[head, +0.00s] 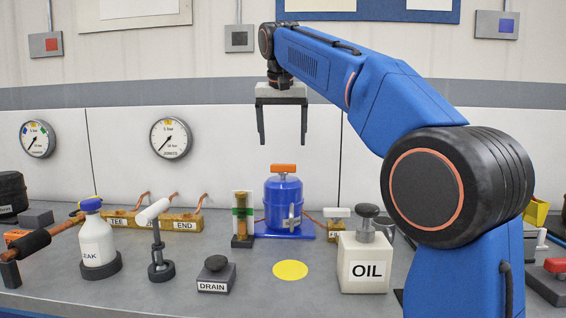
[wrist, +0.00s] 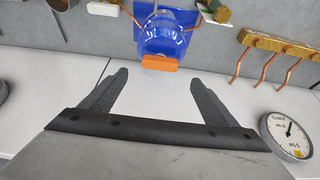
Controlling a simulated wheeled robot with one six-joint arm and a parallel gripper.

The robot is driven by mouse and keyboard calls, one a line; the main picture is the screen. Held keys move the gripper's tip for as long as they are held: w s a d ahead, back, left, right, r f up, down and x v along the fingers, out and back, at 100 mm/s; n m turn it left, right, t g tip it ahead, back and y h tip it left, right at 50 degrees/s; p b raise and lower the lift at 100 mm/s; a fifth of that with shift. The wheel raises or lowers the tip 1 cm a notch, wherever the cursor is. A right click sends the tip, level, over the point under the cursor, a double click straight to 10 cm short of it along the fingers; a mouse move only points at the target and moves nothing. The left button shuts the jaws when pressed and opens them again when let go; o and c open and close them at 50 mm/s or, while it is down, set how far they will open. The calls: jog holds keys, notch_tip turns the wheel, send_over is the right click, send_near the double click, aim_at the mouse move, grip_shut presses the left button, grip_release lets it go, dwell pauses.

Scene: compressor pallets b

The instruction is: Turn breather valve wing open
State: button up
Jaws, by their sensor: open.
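The breather valve wing is most likely the orange bar (head: 283,169) on top of the blue compressor tank (head: 283,203). In the head view the bar lies crosswise, left to right. It also shows in the wrist view (wrist: 160,63), beyond my fingertips and between them in line. My gripper (head: 283,140) points down above the bar, its two fingers spread wide, open and empty, with a gap between the fingertips and the bar. In the wrist view my gripper (wrist: 161,80) has nothing between its fingers. The tank stands on a blue base (head: 262,231).
A sight glass with a green band (head: 243,226) stands left of the tank. A brass manifold (head: 185,222) is further left. A white OIL can (head: 364,264) stands front right, a DRAIN button (head: 215,272) front left. A gauge (head: 171,138) is on the wall behind. A yellow disc (head: 290,270) marks clear bench.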

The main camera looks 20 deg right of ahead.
aim_at(283, 165)
jog(key=x, duration=0.9)
jog(key=c, duration=1.1)
